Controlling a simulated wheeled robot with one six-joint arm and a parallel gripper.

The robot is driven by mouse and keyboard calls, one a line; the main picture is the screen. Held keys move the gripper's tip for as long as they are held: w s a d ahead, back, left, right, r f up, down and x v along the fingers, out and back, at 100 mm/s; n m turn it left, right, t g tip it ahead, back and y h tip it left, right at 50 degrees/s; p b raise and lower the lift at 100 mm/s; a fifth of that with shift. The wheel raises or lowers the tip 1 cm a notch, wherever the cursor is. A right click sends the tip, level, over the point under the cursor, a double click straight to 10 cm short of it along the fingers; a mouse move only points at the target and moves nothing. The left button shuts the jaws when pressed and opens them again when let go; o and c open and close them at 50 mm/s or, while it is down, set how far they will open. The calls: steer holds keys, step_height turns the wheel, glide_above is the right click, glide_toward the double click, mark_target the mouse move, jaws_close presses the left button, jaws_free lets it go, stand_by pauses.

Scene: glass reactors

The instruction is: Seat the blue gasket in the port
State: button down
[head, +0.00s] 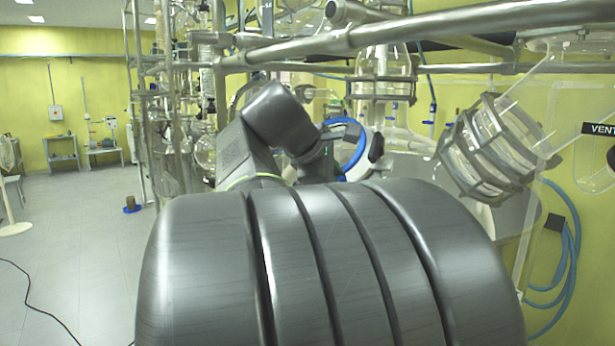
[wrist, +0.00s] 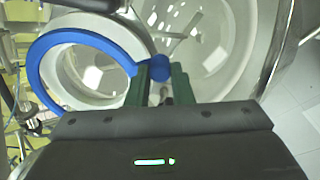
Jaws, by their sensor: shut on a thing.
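The blue gasket (wrist: 82,36) is a ring with a small tab. My gripper (wrist: 161,82) has its green fingers shut on the tab at the ring's right side in the wrist view. The pale rim of the port (wrist: 100,103) shows through and below the ring, close behind it. The ring looks slightly offset from this rim, and I cannot tell whether they touch. In the head view the gasket (head: 346,121) shows as a blue arc beyond my wrist, which hides part of it.
A large clear glass vessel (wrist: 215,50) curves close to the right of my fingers. Metal rails (head: 420,28) cross above my arm. A clamped glass cylinder (head: 487,150) stands to the right, with a blue hose (head: 572,265) beyond it. Open floor (head: 80,240) lies to the left.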

steer(key=shift+x, duration=1.05)
steer(key=c, duration=1.2)
jaws_free()
steer(key=b+v, duration=0.1)
steer(key=v, duration=1.2)
steer(key=shift+s+a+r+b, duration=0.15)
steer(key=shift+s+r+b, duration=0.1)
steer(key=shift+b, duration=0.15)
steer(key=p+x, duration=0.1)
steer(key=x, duration=1.3)
steer(key=shift+s+a+r, duration=0.15)
steer(key=shift+a+r, duration=0.05)
